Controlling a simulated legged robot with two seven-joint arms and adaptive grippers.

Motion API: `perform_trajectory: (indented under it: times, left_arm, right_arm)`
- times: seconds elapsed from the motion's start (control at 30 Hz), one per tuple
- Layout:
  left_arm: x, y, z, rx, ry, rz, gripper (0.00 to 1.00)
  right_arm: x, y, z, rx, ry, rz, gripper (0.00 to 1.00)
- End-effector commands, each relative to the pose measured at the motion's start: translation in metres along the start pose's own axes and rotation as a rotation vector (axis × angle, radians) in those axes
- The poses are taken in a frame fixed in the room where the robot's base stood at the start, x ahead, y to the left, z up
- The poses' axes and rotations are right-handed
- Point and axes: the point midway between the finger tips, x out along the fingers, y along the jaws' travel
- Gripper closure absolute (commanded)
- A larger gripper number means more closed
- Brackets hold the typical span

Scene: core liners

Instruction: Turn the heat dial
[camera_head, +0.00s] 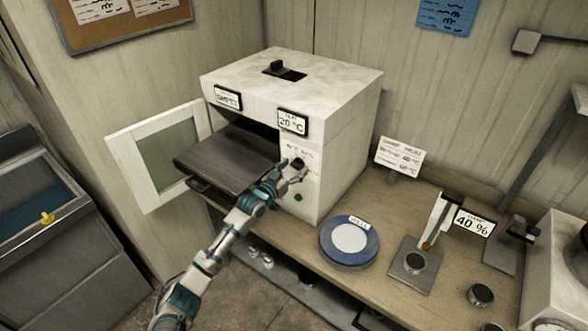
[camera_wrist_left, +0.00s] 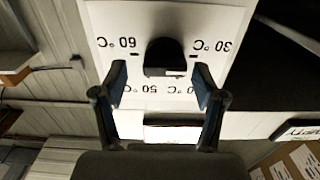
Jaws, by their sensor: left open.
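The heat dial is a black knob (camera_head: 298,163) on the white front panel of the oven (camera_head: 336,165), at the right of its opening. In the left wrist view the dial (camera_wrist_left: 165,57) sits on a white plate with temperature marks, among them 30, 50 and 60 °C, which appear upside down. My left gripper (camera_head: 291,174) is at the panel in front of the dial. In the wrist view its two fingers (camera_wrist_left: 160,88) are apart, one to each side and slightly below the knob. I cannot tell whether they touch the plate. My right gripper is not in view.
The oven door (camera_head: 160,165) stands open at left, and a dark tray (camera_head: 225,160) sticks out of the opening. A display (camera_head: 292,122) reads 20 °C. A blue-rimmed disc (camera_head: 349,262), a small scale-like device (camera_head: 416,265) and a 40 % display (camera_head: 472,222) are on the bench.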

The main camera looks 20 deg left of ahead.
Motion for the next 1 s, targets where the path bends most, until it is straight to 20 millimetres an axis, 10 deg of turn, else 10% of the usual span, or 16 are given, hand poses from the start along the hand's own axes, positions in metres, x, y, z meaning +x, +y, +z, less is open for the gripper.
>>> perform_trajectory:
  times: [0.07, 0.3, 1.0]
  left_arm:
    - [-0.0004, -0.0011, 0.0004, 0.000, -0.001, -0.001, 0.29]
    - [0.0003, -0.0007, 0.0001, 0.001, -0.001, -0.003, 0.89]
    - [0.0009, 0.0002, -0.0028, 0.247, 0.003, -0.003, 0.89]
  right_arm:
    - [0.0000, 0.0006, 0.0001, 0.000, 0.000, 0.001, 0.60]
    - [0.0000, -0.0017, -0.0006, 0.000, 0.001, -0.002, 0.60]
    - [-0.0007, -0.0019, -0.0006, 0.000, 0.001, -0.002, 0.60]
